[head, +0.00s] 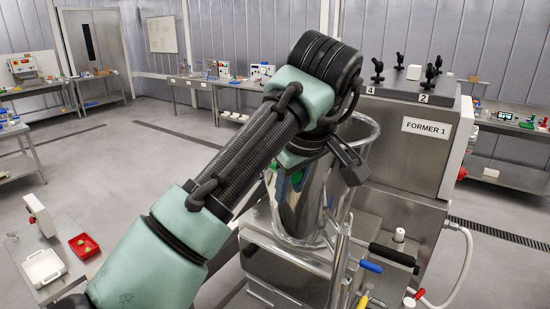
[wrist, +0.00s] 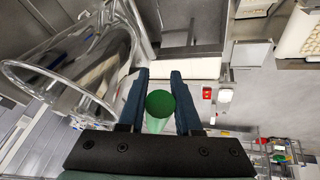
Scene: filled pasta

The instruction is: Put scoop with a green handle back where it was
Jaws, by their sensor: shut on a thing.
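The scoop's green handle (wrist: 160,104) is seen end-on between the two dark blue fingers of my gripper (wrist: 161,76) in the wrist view. The fingers are shut on it. A paler green part shows just below the round end; the scoop's bowl cannot be made out. In the head view a bit of the green handle (head: 297,179) shows under my wrist, in front of the clear hopper (head: 365,135). My arm hides much of my gripper there. The hopper's open rim (wrist: 40,72) is left of my fingers in the wrist view.
The steel machine marked FORMER 1 (head: 427,128) stands right of the hopper, with black knobs (head: 400,60) on top. Blue and black levers (head: 392,256) stick out below. A side table at lower left holds a red tray (head: 84,245) and a white tray (head: 43,268).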

